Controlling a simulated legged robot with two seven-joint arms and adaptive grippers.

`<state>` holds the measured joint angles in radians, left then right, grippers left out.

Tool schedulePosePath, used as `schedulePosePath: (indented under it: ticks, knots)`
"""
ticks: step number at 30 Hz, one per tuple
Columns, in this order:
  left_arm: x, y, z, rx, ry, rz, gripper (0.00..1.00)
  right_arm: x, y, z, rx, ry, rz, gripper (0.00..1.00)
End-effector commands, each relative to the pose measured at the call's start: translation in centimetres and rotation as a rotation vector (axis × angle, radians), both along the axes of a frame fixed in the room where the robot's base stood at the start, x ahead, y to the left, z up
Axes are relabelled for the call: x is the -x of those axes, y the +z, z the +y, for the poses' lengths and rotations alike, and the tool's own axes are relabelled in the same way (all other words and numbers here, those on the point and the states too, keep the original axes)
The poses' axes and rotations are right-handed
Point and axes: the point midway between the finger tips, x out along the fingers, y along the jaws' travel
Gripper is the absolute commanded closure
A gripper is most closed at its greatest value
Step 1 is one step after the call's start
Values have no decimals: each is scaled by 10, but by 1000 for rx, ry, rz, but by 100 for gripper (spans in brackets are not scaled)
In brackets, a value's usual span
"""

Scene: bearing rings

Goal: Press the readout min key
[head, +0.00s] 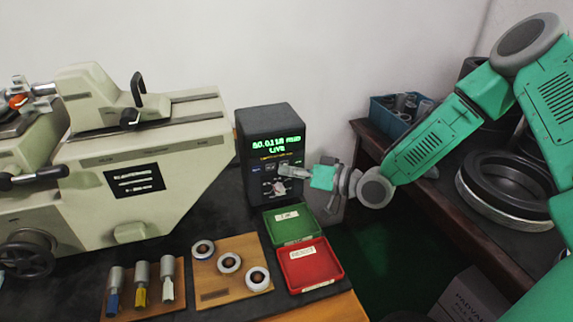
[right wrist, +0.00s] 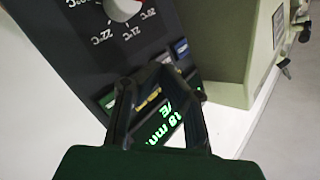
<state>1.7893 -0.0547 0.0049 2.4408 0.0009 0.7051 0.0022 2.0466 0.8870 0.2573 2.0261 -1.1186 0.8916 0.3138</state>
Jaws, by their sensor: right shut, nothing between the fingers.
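The readout (head: 270,125) is a dark box standing on the bench, with green glowing digits and the word LIVE under them. A row of small keys lies below the display; in the right wrist view a blue key (right wrist: 181,48) and a green-edged key (right wrist: 108,101) show at its ends. I cannot read which key is min. My right gripper (head: 281,171) is shut and empty, with its tips close in front of the key row. In the right wrist view its fingers (right wrist: 150,75) cover part of the row and display; I cannot tell whether they touch.
A pale green measuring machine (head: 140,170) stands left of the readout. A green tray (head: 291,225) and a red tray (head: 310,265) lie in front of it. A wooden board (head: 238,245) carries several rings. A dark side table (head: 445,195) with large rings stands right.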

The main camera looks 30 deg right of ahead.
Motion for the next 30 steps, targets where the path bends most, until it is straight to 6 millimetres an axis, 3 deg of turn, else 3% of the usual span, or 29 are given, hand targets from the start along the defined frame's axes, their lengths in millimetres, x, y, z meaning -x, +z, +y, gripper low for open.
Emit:
schedulePosePath:
  ticks: [30]
  knots:
    - [0, -4, 0, 0, 0, 0, 48, -9, 1, 0, 2, 1, 0, 100]
